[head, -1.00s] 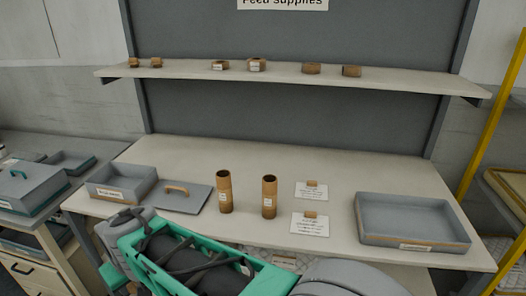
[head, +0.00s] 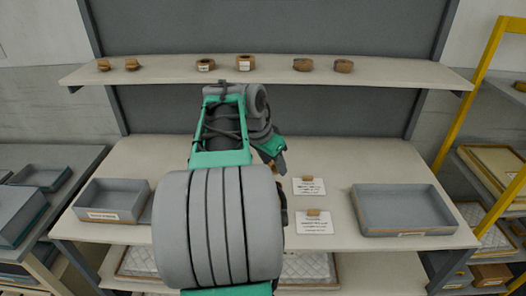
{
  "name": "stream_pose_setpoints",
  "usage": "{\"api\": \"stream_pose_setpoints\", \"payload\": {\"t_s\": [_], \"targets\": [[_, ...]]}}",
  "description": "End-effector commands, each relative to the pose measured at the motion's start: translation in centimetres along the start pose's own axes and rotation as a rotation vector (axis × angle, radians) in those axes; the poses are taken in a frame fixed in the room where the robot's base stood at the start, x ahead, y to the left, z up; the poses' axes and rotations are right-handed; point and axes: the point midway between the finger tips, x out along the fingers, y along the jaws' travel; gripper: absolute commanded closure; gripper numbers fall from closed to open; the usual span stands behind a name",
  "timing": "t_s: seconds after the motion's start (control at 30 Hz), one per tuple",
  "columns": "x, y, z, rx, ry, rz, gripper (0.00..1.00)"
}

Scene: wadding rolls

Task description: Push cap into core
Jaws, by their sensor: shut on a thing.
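My gripper (head: 281,163) points down over the bench, right of my green forearm, seen from behind with its dark fingers partly visible. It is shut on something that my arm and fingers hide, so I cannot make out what. A thin brown upright edge (head: 284,205) shows just below the fingers, beside my grey arm link; it looks like the right core. The other core is hidden behind my arm. Several small brown pieces stand on the shelf, including two labelled ones (head: 205,65) (head: 245,62); I cannot tell which are caps.
Two white cards (head: 308,188) (head: 314,227) with brown blocks lie right of my gripper. A grey tray (head: 402,211) stands at the bench's right, a grey box (head: 108,202) at its left. The shelf (head: 400,75) runs above. Bare bench shows at the back right.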

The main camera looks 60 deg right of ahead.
Motion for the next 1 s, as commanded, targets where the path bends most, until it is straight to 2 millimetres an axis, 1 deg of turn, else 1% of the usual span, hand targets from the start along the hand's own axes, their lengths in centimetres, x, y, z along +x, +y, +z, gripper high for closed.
{"api": "stream_pose_setpoints", "payload": {"t_s": [0.07, 0.17, 0.5, 0.6, 1.0], "targets": [[0.3, 0.4, -0.3, 0.018, -0.001, 0.007, 0.91], [0.9, 0.3, 0.1, 0.015, -0.001, 0.006, 0.91], [4.7, 0.2, 1.7, 0.012, 0.001, 0.003, 0.91], [5.3, 0.2, 1.9, 0.013, 0.001, 0.003, 0.91], [5.4, 0.2, 1.9, 0.012, 0.000, 0.004, 0.91]]}}
